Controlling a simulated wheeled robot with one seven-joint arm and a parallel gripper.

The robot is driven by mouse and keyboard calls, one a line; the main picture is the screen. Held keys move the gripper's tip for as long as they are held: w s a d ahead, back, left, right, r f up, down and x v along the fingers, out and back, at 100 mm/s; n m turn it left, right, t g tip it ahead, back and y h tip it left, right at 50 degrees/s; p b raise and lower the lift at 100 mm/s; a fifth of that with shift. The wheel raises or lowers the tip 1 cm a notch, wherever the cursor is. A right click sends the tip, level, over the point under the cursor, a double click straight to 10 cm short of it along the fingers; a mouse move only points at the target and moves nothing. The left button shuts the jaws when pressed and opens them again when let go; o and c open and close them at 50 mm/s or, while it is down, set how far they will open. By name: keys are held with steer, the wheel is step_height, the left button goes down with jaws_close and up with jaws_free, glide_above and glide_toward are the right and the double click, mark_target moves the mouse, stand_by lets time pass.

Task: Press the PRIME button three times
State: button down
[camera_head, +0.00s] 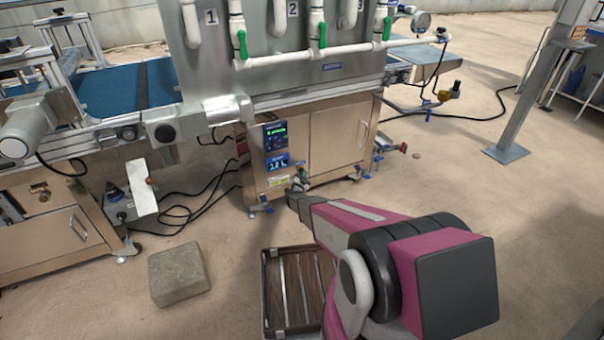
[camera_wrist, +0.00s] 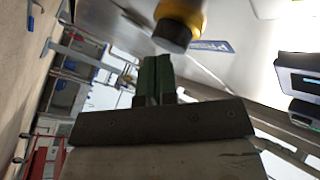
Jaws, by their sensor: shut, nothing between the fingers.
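In the wrist view, a round black button (camera_wrist: 172,36) in a yellow collar (camera_wrist: 183,11) stands out from a metal face. A blue label (camera_wrist: 213,46) with light lettering, too blurred to read surely, is beside it. I take this as the PRIME button. My gripper (camera_wrist: 156,60) is shut and empty, its dark green fingertips just below the button in the picture. I cannot tell whether they touch it. In the head view, my gripper (camera_head: 298,184) is in front of the lower cabinet, below the control panel (camera_head: 276,146). The button is not clearly visible there.
The steel seeder cabinet (camera_head: 338,135) stands behind my gripper. A slatted crate (camera_head: 266,292) and a concrete block (camera_head: 178,273) are on the floor in front. Black cables (camera_head: 200,205) lie at left. A grey post (camera_head: 537,85) stands at right, with open floor before it.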

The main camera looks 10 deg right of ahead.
steer(key=shift+w+a, duration=0.1)
steer(key=shift+w, duration=0.3)
stand_by(0.4)
stand_by(0.4)
steer(key=shift+s+d, duration=0.3)
steer(key=shift+s, duration=0.65)
steer(key=shift+s+d, duration=0.25)
steer(key=shift+s, duration=0.55)
steer(key=shift+s+d, duration=0.25)
steer(key=shift+s, duration=0.55)
steer(key=shift+s+d, duration=0.25)
steer(key=shift+s, duration=0.55)
